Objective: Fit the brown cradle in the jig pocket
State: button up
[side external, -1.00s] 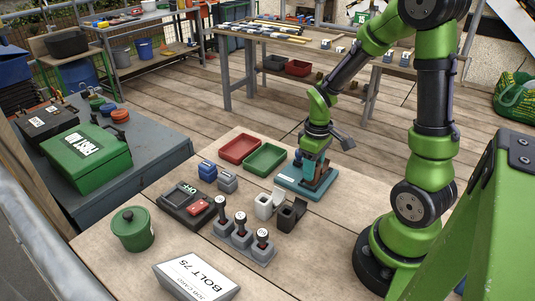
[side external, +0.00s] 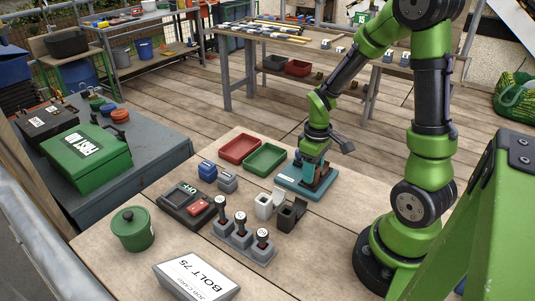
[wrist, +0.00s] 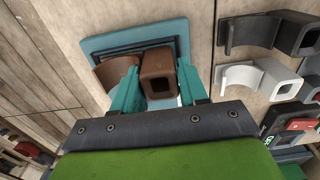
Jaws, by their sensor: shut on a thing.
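The brown cradle (wrist: 158,72) is a square hollow block with a curved arm on its left in the wrist view. My gripper (wrist: 157,84) is shut on the block, one teal finger on each side. The teal jig (wrist: 108,43) lies flat on the table directly beyond the cradle, and its dark-edged pocket shows partly behind it. In the side view, my gripper (side external: 313,173) is down at the jig (side external: 292,184), with the cradle at or just above the pocket. The fingers and cradle hide much of the pocket, so I cannot tell whether the cradle is seated.
A white cradle (side external: 265,206) and a black cradle (side external: 290,216) stand in front of the jig. Red (side external: 240,149) and green (side external: 265,159) trays lie to its left. Table to the jig's right is bare.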

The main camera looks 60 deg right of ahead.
jog(key=o, duration=1.2)
jog(key=shift+r, duration=3.55)
jog(key=shift+a+f+m, duration=0.1)
jog(key=shift+a+m, duration=0.1)
jog(key=shift+m, duration=0.5)
jog(key=s+a+r+m+t, duration=0.1)
jog(key=a+r+t, duration=0.1)
jog(key=a+r, duration=0.2)
jog(key=s+a+r+t+y, duration=0.1)
jog(key=a+r+t, duration=0.1)
jog(key=a+r, duration=0.3)
jog(key=s+a+r+m+t+y, duration=0.1)
jog(key=a+r+t, duration=0.2)
jog(key=a+r, duration=0.1)
jog(key=shift+a+r+m, duration=0.2)
jog(key=shift+a+m, duration=0.1)
jog(key=shift+a, duration=0.45)
